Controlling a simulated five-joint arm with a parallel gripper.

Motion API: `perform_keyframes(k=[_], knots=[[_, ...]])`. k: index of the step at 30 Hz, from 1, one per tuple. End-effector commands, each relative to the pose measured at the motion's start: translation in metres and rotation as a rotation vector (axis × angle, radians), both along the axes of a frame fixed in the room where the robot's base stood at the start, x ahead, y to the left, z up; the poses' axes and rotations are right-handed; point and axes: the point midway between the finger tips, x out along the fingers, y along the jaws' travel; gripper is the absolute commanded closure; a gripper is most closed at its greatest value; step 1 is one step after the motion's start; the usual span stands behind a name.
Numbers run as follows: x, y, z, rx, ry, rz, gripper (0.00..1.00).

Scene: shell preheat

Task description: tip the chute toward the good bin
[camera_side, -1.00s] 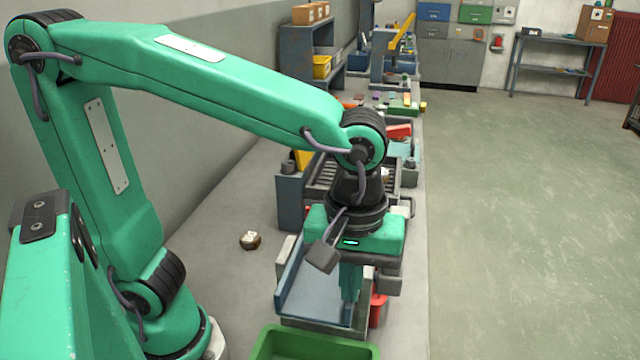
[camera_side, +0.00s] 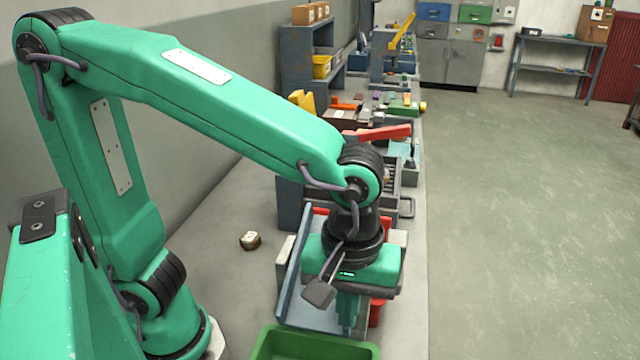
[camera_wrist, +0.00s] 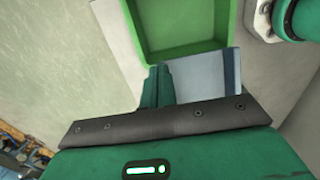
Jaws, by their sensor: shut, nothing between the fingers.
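The blue-grey chute (camera_side: 296,290) is in the side view, under and left of my gripper (camera_side: 347,315). It looks tilted, with its far end high and its near end toward the green bin (camera_side: 262,345). My gripper is shut and empty, pointing down at the chute's near right part; I cannot tell whether it touches. In the wrist view the shut fingers (camera_wrist: 157,84) lie beside the chute (camera_wrist: 205,78), and the green bin (camera_wrist: 233,25) lies just beyond. My wrist hides much of the chute in the side view. No label marks the good bin.
A red part (camera_side: 376,312) shows right of my gripper. A small brown and white piece (camera_side: 250,240) lies on the bench to the left. A red bar (camera_side: 385,132) and other stations stand farther back. The floor at right is clear.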

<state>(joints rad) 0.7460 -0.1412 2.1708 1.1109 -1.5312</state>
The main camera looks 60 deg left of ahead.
Motion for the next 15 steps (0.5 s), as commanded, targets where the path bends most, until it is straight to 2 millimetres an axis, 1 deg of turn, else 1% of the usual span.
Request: perform_keyframes(k=[8, 11, 15], knots=[[-0.001, -0.001, 0.003, -0.001, -0.001, -0.001, 1.00], [-0.002, -0.003, 0.009, -0.001, -0.001, -0.001, 1.00], [-0.006, -0.006, 0.022, -0.001, -0.001, -0.002, 1.00]])
